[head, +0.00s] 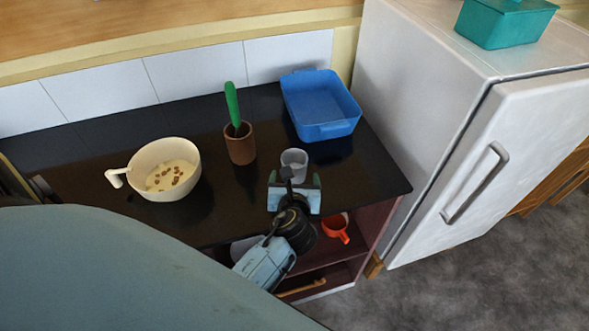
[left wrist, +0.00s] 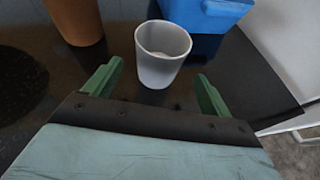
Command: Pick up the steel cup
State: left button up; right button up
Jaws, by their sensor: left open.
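The steel cup (head: 294,164) is a small grey cup standing upright on the black counter, just in front of the blue bin. It also shows in the left wrist view (left wrist: 161,56), a little beyond the fingertips and between their lines. My left gripper (head: 295,181) is open and close in front of the cup. Its two green fingers (left wrist: 157,80) are spread to either side in the left wrist view, with nothing between them. In the head view the gripper sits just below the cup's base. I cannot see my right gripper.
A blue bin (head: 323,130) stands behind the cup. A brown pot with a cactus (head: 240,148) and a cream bowl of food (head: 158,190) are to the left. A white fridge (head: 440,110) is on the right.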

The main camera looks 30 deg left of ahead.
aim_at(294, 162)
pick_arm(q)
jog(key=x, duration=0.6)
jog(key=shift+w+a+f+b, duration=0.2)
jog(key=shift+b, duration=0.15)
jog(key=c, duration=1.1)
jog(key=shift+r, duration=0.15)
